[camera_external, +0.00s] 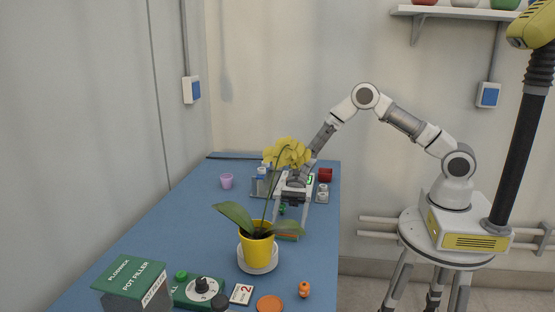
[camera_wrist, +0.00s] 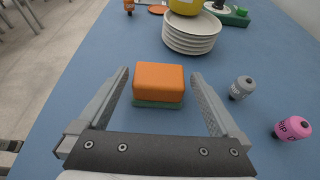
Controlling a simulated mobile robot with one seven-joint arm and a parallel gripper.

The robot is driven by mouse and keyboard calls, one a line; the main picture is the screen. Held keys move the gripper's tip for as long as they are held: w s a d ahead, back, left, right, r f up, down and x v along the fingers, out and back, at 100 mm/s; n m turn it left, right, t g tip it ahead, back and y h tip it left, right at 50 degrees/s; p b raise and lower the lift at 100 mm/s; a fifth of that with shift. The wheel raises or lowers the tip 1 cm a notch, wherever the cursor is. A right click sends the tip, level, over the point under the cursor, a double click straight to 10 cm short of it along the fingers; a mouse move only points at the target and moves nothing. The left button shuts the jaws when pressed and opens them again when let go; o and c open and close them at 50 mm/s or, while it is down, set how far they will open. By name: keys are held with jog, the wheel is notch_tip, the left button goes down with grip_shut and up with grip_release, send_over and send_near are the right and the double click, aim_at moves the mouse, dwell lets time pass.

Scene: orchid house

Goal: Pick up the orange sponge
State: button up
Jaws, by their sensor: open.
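The orange sponge (camera_wrist: 159,81) lies on the blue table in the wrist view, with a green layer along its lower side. My gripper (camera_wrist: 160,85) is open, with one finger to the left and one to the right of the sponge. I see no clear contact between the fingers and the sponge. In the external view my gripper (camera_external: 291,215) points down at the table behind the potted orchid. There the sponge (camera_external: 287,236) shows only as a thin strip beside the yellow pot, mostly hidden.
An orchid in a yellow pot (camera_external: 257,248) stands on stacked white saucers (camera_wrist: 190,42). A grey bottle (camera_wrist: 241,88) and a pink one (camera_wrist: 292,129) lie right of my gripper in the wrist view. A green box (camera_external: 131,283) stands at the near end. Bare table (camera_external: 180,225) lies left.

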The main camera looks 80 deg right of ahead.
aim_at(286, 231)
jog(key=x, duration=0.5)
jog(key=shift+a+r, duration=0.15)
jog(key=shift+r, duration=0.05)
jog(key=c, duration=1.2)
jog(key=shift+r, duration=0.15)
